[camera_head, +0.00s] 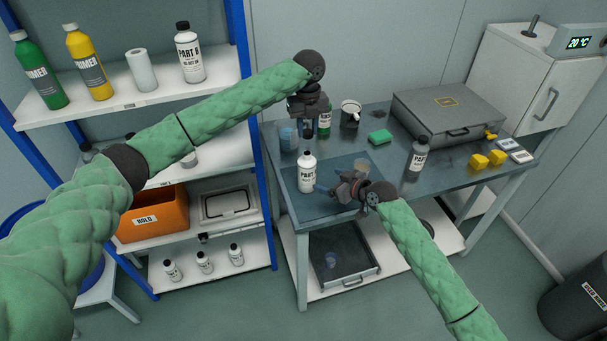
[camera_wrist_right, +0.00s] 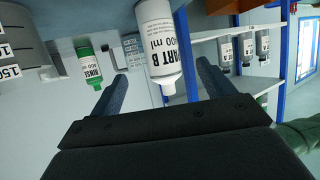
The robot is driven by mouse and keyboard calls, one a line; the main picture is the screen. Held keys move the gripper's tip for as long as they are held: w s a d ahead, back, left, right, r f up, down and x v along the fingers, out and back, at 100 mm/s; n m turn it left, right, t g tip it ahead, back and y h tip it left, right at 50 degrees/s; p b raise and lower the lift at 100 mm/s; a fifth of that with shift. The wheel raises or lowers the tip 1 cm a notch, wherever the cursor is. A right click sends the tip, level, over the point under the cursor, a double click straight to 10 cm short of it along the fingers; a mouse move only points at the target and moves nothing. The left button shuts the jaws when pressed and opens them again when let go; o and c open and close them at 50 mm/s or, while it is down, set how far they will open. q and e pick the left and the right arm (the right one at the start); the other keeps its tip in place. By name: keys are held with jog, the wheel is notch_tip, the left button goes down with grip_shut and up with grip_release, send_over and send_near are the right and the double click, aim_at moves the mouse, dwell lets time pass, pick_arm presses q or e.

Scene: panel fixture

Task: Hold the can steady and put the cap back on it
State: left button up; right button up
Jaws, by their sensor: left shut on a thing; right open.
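I cannot tell for sure which container is the can. A white PART B bottle (camera_head: 306,174) with a white top stands at the table's front left. It also shows in the right wrist view (camera_wrist_right: 158,40), ahead of and between the fingertips. My right gripper (camera_head: 327,181) is open and empty, its fingers pointing left towards this bottle; it also shows in the right wrist view (camera_wrist_right: 163,72). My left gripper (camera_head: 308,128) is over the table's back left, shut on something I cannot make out. No loose cap is clearly visible.
A green RINSE bottle (camera_head: 325,123) and a bluish beaker (camera_head: 289,139) stand close to the left gripper. A dark-capped bottle (camera_head: 418,158), green sponge (camera_head: 380,137) and grey case (camera_head: 447,108) are further right.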

jog(key=x, duration=1.2)
dwell(0.3)
jog(key=c, duration=1.5)
pick_arm(q)
send_over(307, 153)
jog(key=shift+f, duration=2.45)
jog(key=shift+f, duration=0.1)
jog(key=shift+f, duration=0.8)
